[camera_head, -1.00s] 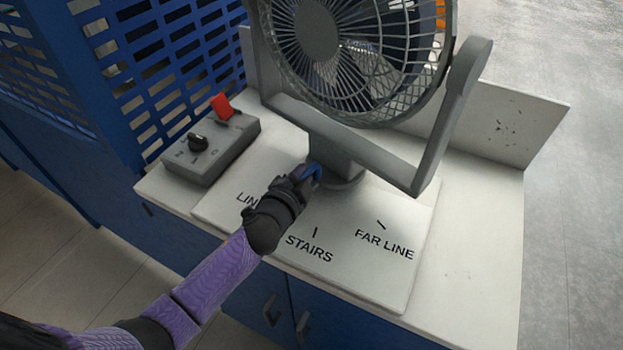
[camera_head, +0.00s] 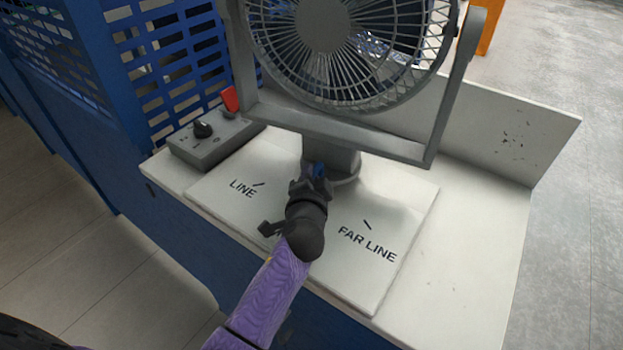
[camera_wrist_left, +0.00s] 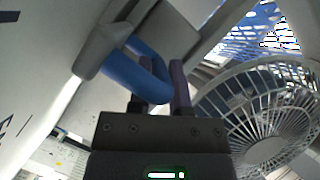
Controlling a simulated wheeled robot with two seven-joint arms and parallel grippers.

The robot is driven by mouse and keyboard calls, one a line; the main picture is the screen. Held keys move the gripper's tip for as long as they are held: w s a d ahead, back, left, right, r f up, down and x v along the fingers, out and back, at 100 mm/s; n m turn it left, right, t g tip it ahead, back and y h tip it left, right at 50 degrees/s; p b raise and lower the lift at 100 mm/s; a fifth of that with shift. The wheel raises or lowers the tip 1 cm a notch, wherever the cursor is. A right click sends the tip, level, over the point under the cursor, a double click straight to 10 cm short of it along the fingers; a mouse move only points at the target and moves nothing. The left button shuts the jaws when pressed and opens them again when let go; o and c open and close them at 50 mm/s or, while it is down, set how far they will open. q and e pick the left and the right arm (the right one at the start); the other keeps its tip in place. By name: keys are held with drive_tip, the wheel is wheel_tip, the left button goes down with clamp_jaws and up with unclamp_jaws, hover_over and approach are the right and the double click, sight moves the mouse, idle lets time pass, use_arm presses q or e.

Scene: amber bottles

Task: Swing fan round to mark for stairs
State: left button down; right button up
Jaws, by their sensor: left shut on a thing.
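The grey fan (camera_head: 325,30) stands on a white base plate (camera_head: 225,205) on the bench. Its U-shaped yoke holds the caged head over a short post. My left gripper (camera_head: 312,178) is shut on the blue handle (camera_head: 319,168) at the foot of the post. In the left wrist view the blue handle (camera_wrist_left: 138,72) is a loop between my fingers, and the fan (camera_wrist_left: 265,115) shows at the right. The marks LINE (camera_head: 243,188) and FAR LINE (camera_head: 367,243) are readable on either side of my arm. The STAIRS mark is hidden behind my gripper and wrist. My right gripper is not in view.
A grey control box (camera_head: 212,140) with a black knob and a red switch stands left of the fan. A blue slotted panel (camera_head: 180,50) rises behind it. The white bench top (camera_head: 465,235) is clear at the right, with a low upright board (camera_head: 520,135) behind.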

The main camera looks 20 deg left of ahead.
use_arm(q)
drive_tip(key=shift+f, duration=0.2)
drive_tip(key=c, duration=0.6)
unclamp_jaws()
drive_tip(key=shift+r, duration=0.1)
drive_tip(key=v, duration=1)
